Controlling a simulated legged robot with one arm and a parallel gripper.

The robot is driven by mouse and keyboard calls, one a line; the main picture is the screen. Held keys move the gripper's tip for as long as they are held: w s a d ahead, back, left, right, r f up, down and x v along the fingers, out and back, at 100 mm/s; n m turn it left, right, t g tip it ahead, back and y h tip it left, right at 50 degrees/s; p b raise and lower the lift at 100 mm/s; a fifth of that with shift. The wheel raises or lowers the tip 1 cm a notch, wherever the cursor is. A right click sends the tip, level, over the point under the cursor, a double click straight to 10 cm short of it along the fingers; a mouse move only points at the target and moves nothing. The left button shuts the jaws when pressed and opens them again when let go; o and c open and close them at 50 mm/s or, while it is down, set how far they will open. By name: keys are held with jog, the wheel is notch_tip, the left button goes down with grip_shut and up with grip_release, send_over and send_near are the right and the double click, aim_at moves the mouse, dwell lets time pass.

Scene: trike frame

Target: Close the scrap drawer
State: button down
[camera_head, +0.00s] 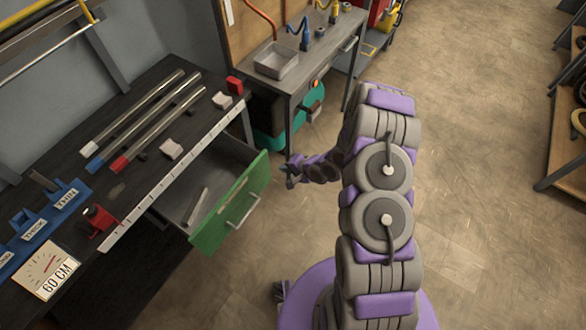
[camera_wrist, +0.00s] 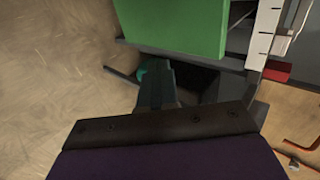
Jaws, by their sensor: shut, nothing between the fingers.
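The scrap drawer (camera_head: 229,203) has a green front with a pale bar handle and stands pulled out from under the dark workbench in the head view. A metal offcut (camera_head: 195,206) lies inside it. In the wrist view its green front (camera_wrist: 175,25) fills the top middle. My gripper (camera_head: 289,172) is just right of the drawer front's far end, seemingly apart from it. My gripper (camera_wrist: 157,85) is shut and empty in the wrist view, below the green front. Whether it touches the drawer cannot be told.
The workbench (camera_head: 130,115) holds several metal tubes, a white ruler strip (camera_head: 170,180), blue bins (camera_head: 45,225) and a 60 CM card (camera_head: 45,270). A second bench (camera_head: 290,85) with a grey tray stands behind. A shelf (camera_head: 565,150) stands far right. The floor (camera_head: 470,190) between is clear.

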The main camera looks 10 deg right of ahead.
aim_at(267, 163)
jog(key=w+a+f, duration=0.1)
jog(key=w+a+f+b, duration=0.1)
jog(key=w+a, duration=0.1)
jog(key=shift+w+a+f, duration=0.15)
jog(key=shift+a, duration=0.1)
jog(key=shift+w+a+b, duration=0.35)
jog(key=shift+a, duration=0.3)
jog(key=shift+w, duration=0.1)
